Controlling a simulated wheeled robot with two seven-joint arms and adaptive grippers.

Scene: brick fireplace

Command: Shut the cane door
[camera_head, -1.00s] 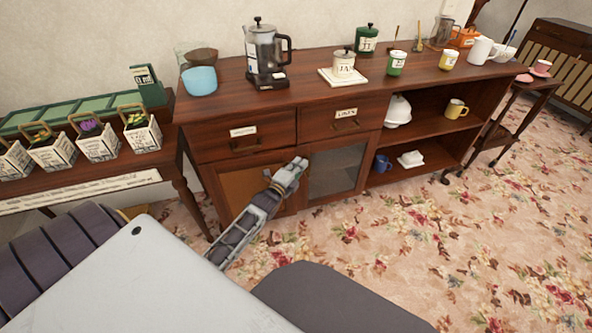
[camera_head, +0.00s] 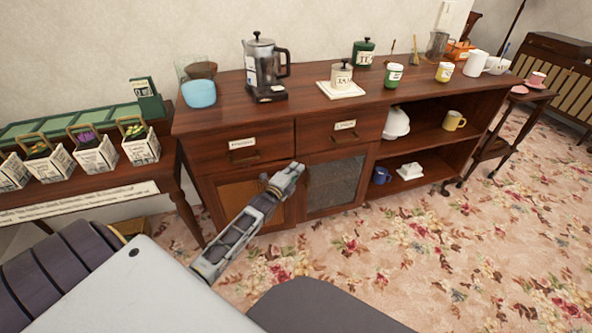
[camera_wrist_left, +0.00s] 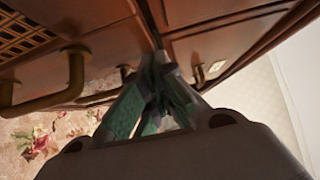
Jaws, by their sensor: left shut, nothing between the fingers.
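The cane door (camera_head: 236,196) is the lower left door of the dark wood sideboard (camera_head: 330,98), with an orange-brown panel in a wood frame. In the head view it looks flush or nearly so; a small gap cannot be ruled out. My left gripper (camera_head: 297,168) is shut and empty, its tips over the door's upper right side beside the glass door (camera_head: 335,182). It hides part of the cane door's right edge. In the left wrist view, the cane lattice (camera_wrist_left: 22,38) and a bronze handle (camera_wrist_left: 74,78) show left of my gripper (camera_wrist_left: 160,65). Contact is unclear.
Two labelled drawers sit above the doors; the left drawer (camera_head: 243,145) is closest above the cane door. Open shelves (camera_head: 425,160) hold mugs. A kettle-like press (camera_head: 262,70) and jars stand on top. A low table (camera_head: 90,195) stands left. Flowered carpet (camera_head: 430,235) lies clear in front.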

